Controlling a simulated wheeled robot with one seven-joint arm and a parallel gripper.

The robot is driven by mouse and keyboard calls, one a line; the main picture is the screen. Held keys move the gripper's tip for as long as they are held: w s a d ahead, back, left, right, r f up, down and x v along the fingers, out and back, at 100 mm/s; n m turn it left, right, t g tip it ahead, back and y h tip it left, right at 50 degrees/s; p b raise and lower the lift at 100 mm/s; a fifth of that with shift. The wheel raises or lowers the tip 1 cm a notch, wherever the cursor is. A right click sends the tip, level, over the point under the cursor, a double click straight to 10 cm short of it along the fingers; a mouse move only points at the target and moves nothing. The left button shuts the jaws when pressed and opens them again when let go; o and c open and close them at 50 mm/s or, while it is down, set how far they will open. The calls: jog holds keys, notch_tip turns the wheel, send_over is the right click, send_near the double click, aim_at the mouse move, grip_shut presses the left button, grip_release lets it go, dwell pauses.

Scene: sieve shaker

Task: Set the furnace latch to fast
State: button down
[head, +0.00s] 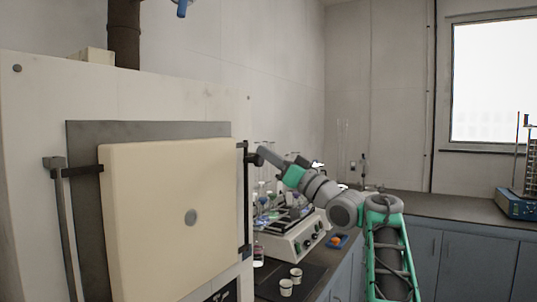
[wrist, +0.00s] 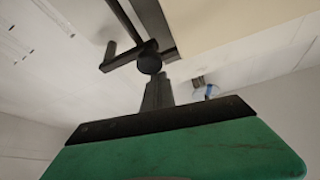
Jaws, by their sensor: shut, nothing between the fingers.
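The furnace (head: 180,85) is a large pale box at the left in the head view. Its cream door (head: 150,190) appears closed. The black latch (head: 247,170) runs upright along the door's right edge, with a short piece jutting out near the top. My gripper (head: 264,152) is at that upper part, from the right. In the wrist view the latch shows as dark bars with a round knob (wrist: 149,63). My gripper's fingers (wrist: 158,90) are shut and empty, their tips right at the knob. I cannot tell whether they touch it.
A shaker with glass flasks (head: 295,235) stands on the bench behind and below my arm. A dark bracket with an upright bar (head: 65,220) is on the furnace's left side. The right bench (head: 450,207) is mostly clear.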

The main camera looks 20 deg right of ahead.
jog(key=s+d, duration=0.5)
jog(key=s, duration=0.3)
jog(key=shift+d+f, duration=0.15)
jog(key=shift+f, duration=0.1)
